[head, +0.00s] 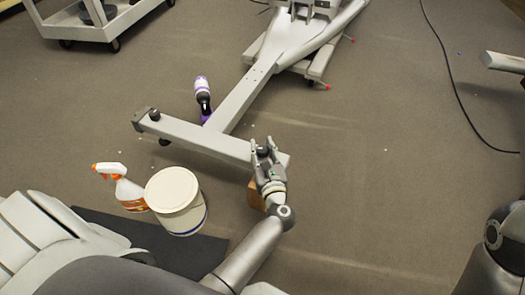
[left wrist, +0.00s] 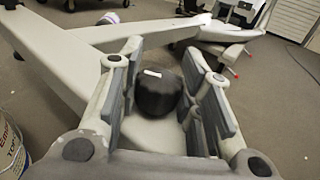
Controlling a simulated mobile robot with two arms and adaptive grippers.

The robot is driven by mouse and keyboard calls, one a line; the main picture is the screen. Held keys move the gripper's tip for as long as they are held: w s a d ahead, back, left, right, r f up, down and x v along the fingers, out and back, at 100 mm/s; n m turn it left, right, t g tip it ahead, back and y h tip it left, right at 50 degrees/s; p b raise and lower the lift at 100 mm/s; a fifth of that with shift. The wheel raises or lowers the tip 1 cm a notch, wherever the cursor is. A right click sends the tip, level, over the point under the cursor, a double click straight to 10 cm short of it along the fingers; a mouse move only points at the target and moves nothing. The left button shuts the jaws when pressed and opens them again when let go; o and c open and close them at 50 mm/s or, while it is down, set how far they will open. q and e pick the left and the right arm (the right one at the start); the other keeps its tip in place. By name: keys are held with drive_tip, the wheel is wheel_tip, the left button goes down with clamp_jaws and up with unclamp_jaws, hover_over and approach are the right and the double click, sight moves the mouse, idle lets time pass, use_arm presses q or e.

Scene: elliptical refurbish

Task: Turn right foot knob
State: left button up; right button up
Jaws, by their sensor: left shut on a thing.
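The right foot knob is a round black knob (left wrist: 157,94) on the right end of the elliptical's grey foot bar (head: 195,137). In the head view the knob (head: 264,153) shows between the fingers of my left gripper (head: 265,150). In the left wrist view my left gripper (left wrist: 160,95) has a finger on each side of the knob, shut on it. The other foot knob (head: 154,115) sits at the left end of the bar. My right gripper is not in view; only part of my right arm shows at the lower right.
A white bucket (head: 175,189) and a spray bottle (head: 122,187) stand left of my left arm on a dark mat (head: 205,248). A purple-and-white bottle (head: 202,92) is by the elliptical's beam. A cart (head: 88,27) stands at the upper left. A black cable (head: 452,80) crosses the floor at right.

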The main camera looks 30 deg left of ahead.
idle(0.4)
use_arm(q)
drive_tip(key=o, duration=1.1)
drive_tip(key=shift+c, duration=0.2)
